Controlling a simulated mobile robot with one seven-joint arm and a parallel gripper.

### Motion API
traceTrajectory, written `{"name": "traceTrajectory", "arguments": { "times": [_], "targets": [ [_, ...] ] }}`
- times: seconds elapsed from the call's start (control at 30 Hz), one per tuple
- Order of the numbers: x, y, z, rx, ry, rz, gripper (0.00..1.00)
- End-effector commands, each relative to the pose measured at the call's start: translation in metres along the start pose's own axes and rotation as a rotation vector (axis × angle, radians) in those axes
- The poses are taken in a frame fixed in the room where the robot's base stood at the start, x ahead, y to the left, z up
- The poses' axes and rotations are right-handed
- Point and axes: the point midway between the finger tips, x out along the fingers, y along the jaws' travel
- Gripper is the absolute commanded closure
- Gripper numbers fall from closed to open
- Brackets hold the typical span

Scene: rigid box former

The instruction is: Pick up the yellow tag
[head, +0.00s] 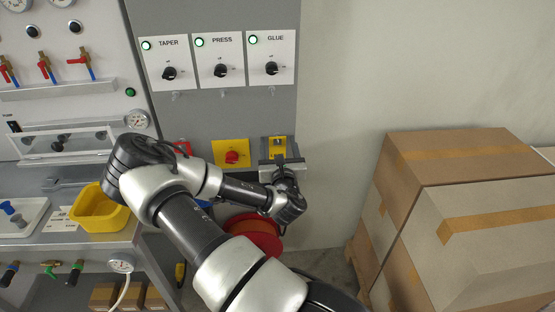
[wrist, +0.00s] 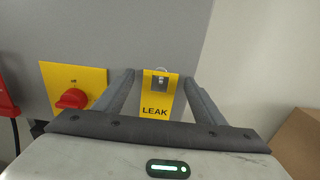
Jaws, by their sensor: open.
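The yellow tag (wrist: 157,97) reads "LEAK" and hangs by a metal piece at its top on the grey panel. It also shows in the head view (head: 278,143), just above the end of my arm. My gripper (wrist: 160,80) is open, with one finger on each side of the tag in the wrist view. I cannot tell whether either finger touches it. In the head view my gripper (head: 283,160) is small and partly covers the tag's lower part.
A yellow plate with a red rotary switch (head: 232,155) is left of the tag. TAPER, PRESS and GLUE knobs (head: 271,68) sit above. A red reel (head: 262,226) is below my wrist. Stacked cardboard boxes (head: 450,160) stand at the right. A yellow bin (head: 97,214) is at the left.

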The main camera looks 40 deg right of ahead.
Motion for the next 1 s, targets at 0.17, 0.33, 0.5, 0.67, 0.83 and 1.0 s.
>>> {"name": "traceTrajectory", "arguments": {
  "times": [0.17, 0.33, 0.5, 0.67, 0.83, 1.0],
  "targets": [
    [0.0, 0.0, 0.0, 0.0, 0.0, 0.0, 0.44],
    [-0.001, 0.0, 0.0, 0.0, 0.0, 0.0, 0.73],
    [-0.001, 0.0, 0.0, 0.0, 0.0, 0.0, 0.95],
    [-0.001, 0.0, 0.0, 0.0, 0.0, 0.0, 0.95],
    [0.0, 0.0, 0.009, 0.0, -0.002, 0.0, 0.95],
    [-0.016, 0.0, 0.014, -0.001, 0.002, -0.001, 0.95]
  ]
}}
